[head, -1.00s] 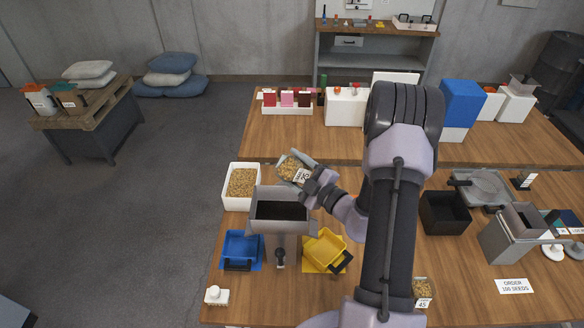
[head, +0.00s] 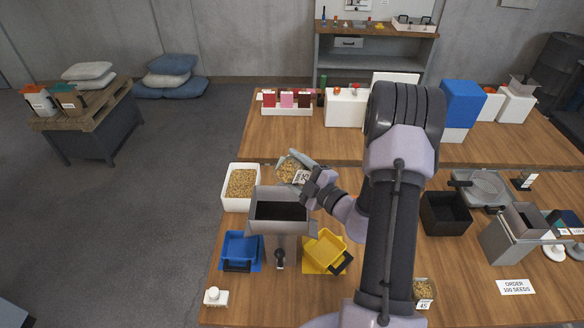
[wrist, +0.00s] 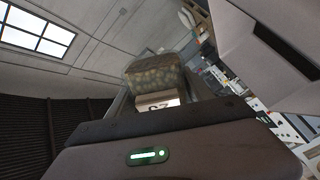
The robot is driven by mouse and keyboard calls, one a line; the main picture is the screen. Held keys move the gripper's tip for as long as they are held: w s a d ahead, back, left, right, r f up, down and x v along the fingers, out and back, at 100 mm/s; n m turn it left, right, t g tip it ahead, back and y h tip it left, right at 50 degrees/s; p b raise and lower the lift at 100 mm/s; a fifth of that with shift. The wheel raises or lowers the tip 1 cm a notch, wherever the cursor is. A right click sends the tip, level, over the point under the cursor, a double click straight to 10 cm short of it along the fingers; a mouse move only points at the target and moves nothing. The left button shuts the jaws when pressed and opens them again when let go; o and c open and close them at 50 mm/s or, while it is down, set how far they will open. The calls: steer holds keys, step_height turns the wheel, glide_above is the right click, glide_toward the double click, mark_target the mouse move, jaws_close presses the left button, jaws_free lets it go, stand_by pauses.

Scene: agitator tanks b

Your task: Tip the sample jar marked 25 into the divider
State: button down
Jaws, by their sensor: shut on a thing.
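My gripper (head: 306,178) is shut on a clear sample jar (head: 289,168) of tan seeds with a white label. The jar is tilted and held above and behind the grey divider (head: 281,222), near its back edge. In the wrist view the jar (wrist: 154,75) shows seeds inside and part of its label, which is turned and partly hidden by the gripper. The divider's open top looks dark inside, with no seeds seen in it. A blue tray (head: 240,248) sits at the divider's left foot and a yellow tray (head: 325,249) at its right.
A white bin of seeds (head: 241,186) stands left of the divider. A jar marked 45 (head: 423,292) stands at the front. A black box (head: 445,212) and a grey device (head: 508,237) stand to the right. A small white button box (head: 215,297) sits front left.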

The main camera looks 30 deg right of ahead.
steer(key=shift+a+f+n+b, duration=0.1)
steer(key=shift+f+n+b, duration=0.1)
steer(key=shift+n+b, duration=0.4)
steer(key=shift+f+n+b, duration=0.15)
steer(key=shift+n+b, duration=0.15)
steer(key=shift+n, duration=0.6)
steer(key=shift+f+n, duration=0.1)
steer(key=shift+n, duration=0.2)
steer(key=shift+a+n+b, duration=0.1)
steer(key=shift+n+b, duration=0.2)
steer(key=shift+b, duration=0.1)
steer(key=shift+f, duration=0.2)
steer(key=shift+a+n+b, duration=0.15)
steer(key=shift+n+b, duration=0.35)
steer(key=shift+n, duration=0.1)
steer(key=shift+f, duration=0.1)
steer(key=shift+s+a+f+n+b, duration=0.1)
steer(key=shift+n+b, duration=0.3)
steer(key=shift+n, duration=0.3)
